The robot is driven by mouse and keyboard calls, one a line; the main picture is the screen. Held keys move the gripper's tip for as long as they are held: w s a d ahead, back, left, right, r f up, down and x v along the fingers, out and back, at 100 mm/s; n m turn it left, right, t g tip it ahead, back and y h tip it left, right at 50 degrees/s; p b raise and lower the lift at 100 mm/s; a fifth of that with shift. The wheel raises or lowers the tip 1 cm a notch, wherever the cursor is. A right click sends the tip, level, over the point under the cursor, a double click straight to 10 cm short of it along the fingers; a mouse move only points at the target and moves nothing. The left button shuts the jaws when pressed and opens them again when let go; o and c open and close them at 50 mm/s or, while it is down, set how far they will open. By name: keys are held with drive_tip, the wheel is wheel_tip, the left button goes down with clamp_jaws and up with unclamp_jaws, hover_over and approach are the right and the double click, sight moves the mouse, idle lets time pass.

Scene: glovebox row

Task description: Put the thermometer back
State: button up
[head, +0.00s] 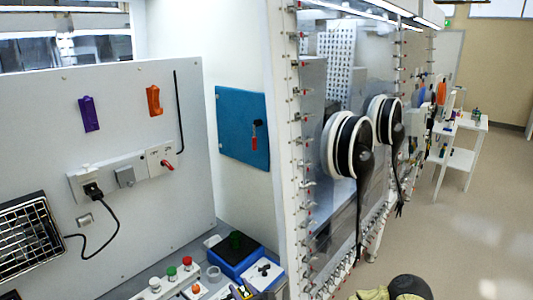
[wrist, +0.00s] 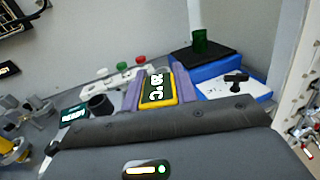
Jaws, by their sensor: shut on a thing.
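The thermometer (wrist: 157,88) is a small yellow-rimmed, dark-faced block reading 20°C in the wrist view. My gripper (wrist: 158,82) is shut on it, with one purple-grey finger on each of its left and right sides. The thermometer's face is turned to the wrist camera and its reading lies sideways. Its underside is hidden, so I cannot tell whether it touches the bench. In the head view only small yellow and purple parts show at the bottom edge, too cut off to read clearly.
A blue box (head: 236,258) with a black top and green cylinder stands behind right. A white plate (wrist: 232,88) bears a black T-shaped piece. A white button strip (head: 168,284) lies left. A black cup (wrist: 98,104) stands nearby. The glovebox front (head: 335,150) bounds the right.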

drive_tip(key=s+d+f+m+t+h, duration=0.1)
drive_tip(key=d+f+m+h, duration=0.2)
drive_tip(key=d, duration=0.8)
drive_tip(key=s+d+f+m+t+h, duration=0.1)
drive_tip(key=d+f+m+t+h, duration=0.1)
drive_tip(key=d+f+h, duration=0.4)
drive_tip(key=d+f+m, duration=0.1)
drive_tip(key=d+f, duration=0.1)
drive_tip(key=d, duration=0.3)
drive_tip(key=shift+d+m+h, duration=0.3)
drive_tip(key=shift+h, duration=0.1)
drive_tip(key=shift+w+a+f, duration=0.1)
drive_tip(key=shift+f, duration=0.05)
drive_tip(key=shift+d, duration=0.2)
drive_tip(key=shift+a, duration=0.1)
drive_tip(key=s+f, duration=0.4)
drive_tip(key=f, duration=0.1)
drive_tip(key=shift+s+f, duration=0.15)
drive_tip(key=shift+s, duration=0.1)
